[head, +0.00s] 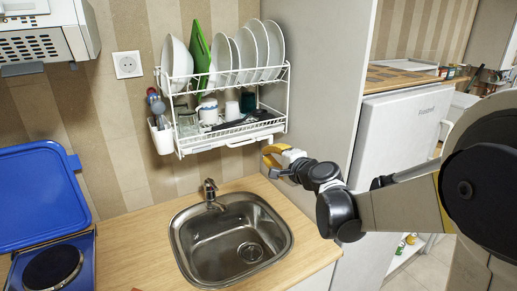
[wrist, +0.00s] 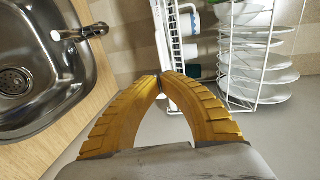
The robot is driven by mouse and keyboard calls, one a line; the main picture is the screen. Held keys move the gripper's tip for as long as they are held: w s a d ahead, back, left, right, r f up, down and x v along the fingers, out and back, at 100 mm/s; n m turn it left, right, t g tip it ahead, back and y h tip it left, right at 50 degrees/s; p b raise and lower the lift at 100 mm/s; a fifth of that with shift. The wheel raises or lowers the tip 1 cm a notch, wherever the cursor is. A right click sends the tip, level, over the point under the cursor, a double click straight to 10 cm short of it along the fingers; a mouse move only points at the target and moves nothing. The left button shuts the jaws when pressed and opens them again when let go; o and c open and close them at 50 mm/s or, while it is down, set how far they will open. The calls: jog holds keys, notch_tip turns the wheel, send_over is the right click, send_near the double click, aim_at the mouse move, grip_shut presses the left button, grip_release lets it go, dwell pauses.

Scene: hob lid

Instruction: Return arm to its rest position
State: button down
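My gripper (head: 272,156) is in the air to the right of the sink, below the right end of the dish rack, beside the grey side panel. In the wrist view its two yellow ribbed fingers (wrist: 160,80) meet at their tips, with nothing seen between them. My arm reaches in from the right of the head view. The blue hob lid (head: 40,192) stands raised at the left behind the hob (head: 52,268), well apart from my gripper. The hob's dark round plate is uncovered.
A white dish rack (head: 234,136) with plates and cups hangs on the wall above my gripper. The sink (head: 182,236) with its tap (head: 210,190) is set in the wooden worktop (head: 130,247). A tall grey panel (head: 318,75) and a white fridge (head: 398,135) stand close to my arm.

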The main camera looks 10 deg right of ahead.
jog(key=s+a+f+n+g+b, duration=0.2)
jog(key=s+f+n, duration=0.15)
jog(key=s, duration=0.35)
jog(key=s+a+f+n+g+b, duration=0.2)
jog(key=s+a+f+n+b, duration=0.15)
jog(key=s, duration=0.45)
jog(key=s+d+f+n+g+h+b, duration=0.2)
jog(key=s+f, duration=0.3)
jog(key=s, duration=0.4)
jog(key=s+d+f+n+g+h+b, duration=0.1)
jog(key=s+d+f+n, duration=0.3)
jog(key=s, duration=0.5)
jog(key=shift+s+d+f+n+g+h+b, duration=0.15)
jog(key=shift+s+f+n+g+h+b, duration=0.2)
jog(key=shift+f+n+h, duration=0.5)
jog(key=shift+w+f, duration=0.1)
